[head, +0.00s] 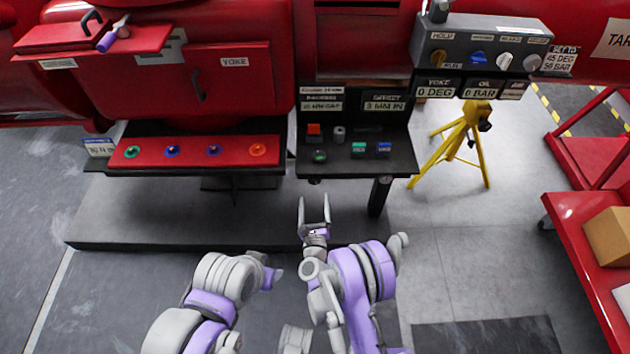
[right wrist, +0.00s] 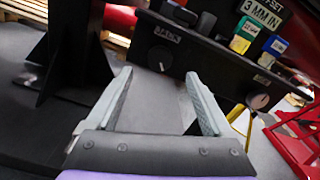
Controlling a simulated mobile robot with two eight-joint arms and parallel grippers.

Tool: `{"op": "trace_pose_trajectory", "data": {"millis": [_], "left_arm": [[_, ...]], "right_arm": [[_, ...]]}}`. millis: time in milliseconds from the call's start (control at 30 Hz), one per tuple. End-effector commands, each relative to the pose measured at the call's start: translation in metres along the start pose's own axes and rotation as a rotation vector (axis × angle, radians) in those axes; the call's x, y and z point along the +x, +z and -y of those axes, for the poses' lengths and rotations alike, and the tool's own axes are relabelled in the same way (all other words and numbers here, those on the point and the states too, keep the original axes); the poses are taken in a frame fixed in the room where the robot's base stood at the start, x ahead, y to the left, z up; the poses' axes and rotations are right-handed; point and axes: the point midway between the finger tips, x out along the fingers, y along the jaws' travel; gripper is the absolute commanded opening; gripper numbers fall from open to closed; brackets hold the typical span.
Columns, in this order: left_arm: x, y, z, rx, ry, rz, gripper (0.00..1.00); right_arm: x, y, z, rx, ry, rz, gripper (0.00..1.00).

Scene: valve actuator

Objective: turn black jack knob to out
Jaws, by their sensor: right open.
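The black jack knob (right wrist: 160,58) shows in the right wrist view, on the front face of the black console, below a small label that appears to read JACK. Its pointer setting is too small to tell. My right gripper (right wrist: 158,76) is open and empty, with its two grey fingers spread toward that face and the knob framed between the tips, apart from them.
A second, pale knob (right wrist: 258,101) sits farther right on the same face. Several coloured buttons are on the console top. A red panel (head: 196,152) stands left. A yellow tripod (head: 467,143) and red cart (head: 590,225) stand right.

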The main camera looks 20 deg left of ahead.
Motion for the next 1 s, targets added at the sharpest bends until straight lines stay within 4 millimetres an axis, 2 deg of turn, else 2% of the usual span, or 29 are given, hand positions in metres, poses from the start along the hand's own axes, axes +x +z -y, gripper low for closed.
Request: {"op": "trace_pose_trajectory", "data": {"millis": [33,200,400,567,833,1000], "left_arm": [[-0.005,-0.002,0.0,0.0,0.0,-0.002,0.5],[-0.001,0.0,0.0,0.0,0.0,0.0,0.5],[0.0,0.0,0.0,0.0,0.0,0.0,0.5],[0.0,0.0,0.0,0.0,0.0,0.0,0.5],[0.0,0.0,0.0,0.0,0.0,0.0,0.5],[0.0,0.0,0.0,0.0,0.0,0.0,0.5]], "right_arm": [[0.011,0.004,0.001,-0.001,-0.001,0.001,0.85],[0.045,0.0,0.0,-0.001,0.0,0.0,0.85],[0.072,0.0,0.0,-0.002,0.001,0.0,0.85],[0.081,0.001,0.0,-0.002,0.001,0.0,0.85],[0.082,0.001,0.0,-0.003,0.002,0.0,0.85],[0.082,0.001,0.0,-0.003,0.001,0.0,0.54]]}}
